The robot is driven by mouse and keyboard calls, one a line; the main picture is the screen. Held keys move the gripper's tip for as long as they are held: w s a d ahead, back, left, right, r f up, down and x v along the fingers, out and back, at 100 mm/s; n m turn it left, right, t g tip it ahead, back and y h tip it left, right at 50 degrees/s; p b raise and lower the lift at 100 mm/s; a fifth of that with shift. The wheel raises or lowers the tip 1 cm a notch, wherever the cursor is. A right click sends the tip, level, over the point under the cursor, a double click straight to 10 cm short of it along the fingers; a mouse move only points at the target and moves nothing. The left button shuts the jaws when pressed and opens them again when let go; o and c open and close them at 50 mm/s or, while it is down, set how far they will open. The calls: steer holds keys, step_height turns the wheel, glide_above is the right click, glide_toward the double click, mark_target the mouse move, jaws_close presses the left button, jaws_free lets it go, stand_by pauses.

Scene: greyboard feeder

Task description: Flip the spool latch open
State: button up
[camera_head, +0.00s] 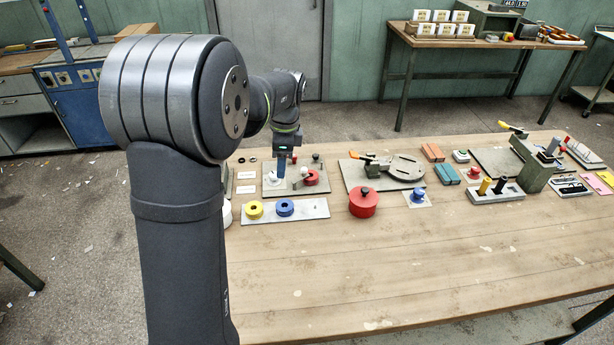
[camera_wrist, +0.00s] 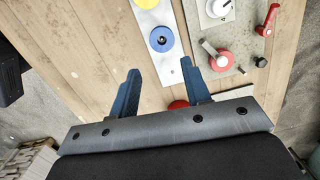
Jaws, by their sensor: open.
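A grey plate (camera_head: 290,190) at the left of the bench carries a red disc (camera_head: 312,178) with a pale lever across it, which looks like the spool latch. In the wrist view the red disc (camera_wrist: 221,64) and its pale lever (camera_wrist: 212,50) lie right of my fingers; whether the latch is closed is unclear. A white round part shares the plate and also shows in the wrist view (camera_wrist: 220,8). My gripper (camera_head: 281,168) points down over the plate's left part.
A pale strip (camera_head: 310,212) in front bears a yellow spool (camera_head: 254,210) and a blue spool (camera_head: 285,207). A red canister (camera_head: 363,203) and an orange-handled fixture (camera_head: 400,168) stand to the right. The bench front is clear.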

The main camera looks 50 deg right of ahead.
steer(key=s+f+m+t, duration=0.1)
steer(key=f+m+t, duration=0.1)
steer(key=t, duration=0.1)
steer(key=s+d+f+m+t, duration=0.1)
steer(key=f+m, duration=0.1)
steer(key=shift+s+t, duration=0.35)
steer(key=shift+t, duration=0.05)
jaws_close()
steer(key=s+d+f+m+t+h, duration=0.2)
steer(key=s+d+m+t+h, duration=0.1)
steer(key=s+m, duration=0.6)
steer(key=shift+d+f+t+h, duration=0.35)
steer(key=shift+d+h, duration=0.55)
steer(key=shift+d, duration=0.2)
